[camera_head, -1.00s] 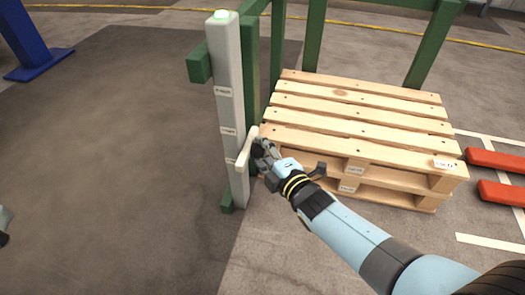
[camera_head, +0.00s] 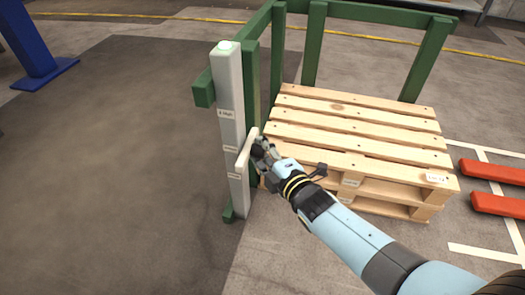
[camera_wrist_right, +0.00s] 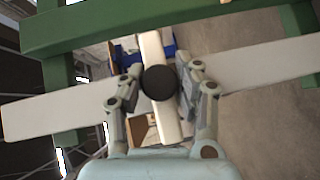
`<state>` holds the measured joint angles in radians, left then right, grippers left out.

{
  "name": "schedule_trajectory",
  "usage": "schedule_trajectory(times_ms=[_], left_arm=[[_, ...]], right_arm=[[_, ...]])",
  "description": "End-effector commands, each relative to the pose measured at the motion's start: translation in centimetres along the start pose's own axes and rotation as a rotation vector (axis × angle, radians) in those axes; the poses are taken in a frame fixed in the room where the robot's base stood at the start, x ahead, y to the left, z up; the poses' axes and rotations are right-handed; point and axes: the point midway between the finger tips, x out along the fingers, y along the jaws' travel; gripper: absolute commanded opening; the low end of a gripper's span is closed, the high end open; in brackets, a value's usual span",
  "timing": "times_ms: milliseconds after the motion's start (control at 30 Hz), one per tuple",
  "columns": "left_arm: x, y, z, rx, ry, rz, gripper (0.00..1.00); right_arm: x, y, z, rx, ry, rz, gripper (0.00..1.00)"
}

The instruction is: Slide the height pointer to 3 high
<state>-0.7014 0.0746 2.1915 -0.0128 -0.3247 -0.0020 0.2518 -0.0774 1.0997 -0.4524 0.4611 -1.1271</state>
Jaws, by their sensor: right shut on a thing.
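The height pointer (camera_head: 246,150) is a cream bar with a dark round knob on a pale grey post (camera_head: 229,85). The post carries a top label (camera_head: 227,113) that appears to read 4 high, a middle label (camera_head: 231,148) and a lower label (camera_head: 235,177), both too small to read surely. The pointer's lower end sits between the middle and lower labels. My right gripper (camera_head: 263,150) is shut on the pointer's knob. In the right wrist view the fingers flank the black knob (camera_wrist_right: 159,82). My left gripper is out of view.
Stacked wooden pallets (camera_head: 350,125) stand just right of the post. A green frame (camera_head: 277,55) rises behind the post and around the pallets. Red bars (camera_head: 495,172) lie at far right. A blue column (camera_head: 30,45) stands far left, with clear floor between.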

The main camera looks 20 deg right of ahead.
Motion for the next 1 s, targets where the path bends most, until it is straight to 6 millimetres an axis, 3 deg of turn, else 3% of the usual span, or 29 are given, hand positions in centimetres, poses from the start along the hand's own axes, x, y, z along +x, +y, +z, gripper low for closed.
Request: schedule_trajectory(times_ms=[100, 133, 300, 667, 1000], left_arm=[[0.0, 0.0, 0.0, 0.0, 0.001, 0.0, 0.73], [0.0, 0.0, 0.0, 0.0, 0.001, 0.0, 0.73], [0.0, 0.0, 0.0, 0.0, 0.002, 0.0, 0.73], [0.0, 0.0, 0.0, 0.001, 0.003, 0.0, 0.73], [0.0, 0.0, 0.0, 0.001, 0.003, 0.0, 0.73]], right_arm=[[0.0, 0.0, 0.0, 0.001, 0.0, 0.001, 0.0], [0.0, 0.0, 0.0, 0.001, 0.0, 0.0, 0.33], [0.0, 0.0, 0.0, 0.0, 0.0, 0.0, 0.55], [-0.7, -0.1, 0.0, 0.0, 0.0, -0.002, 0.57], [-7.5, -0.2, 0.1, -0.001, -0.001, -0.004, 0.57]])
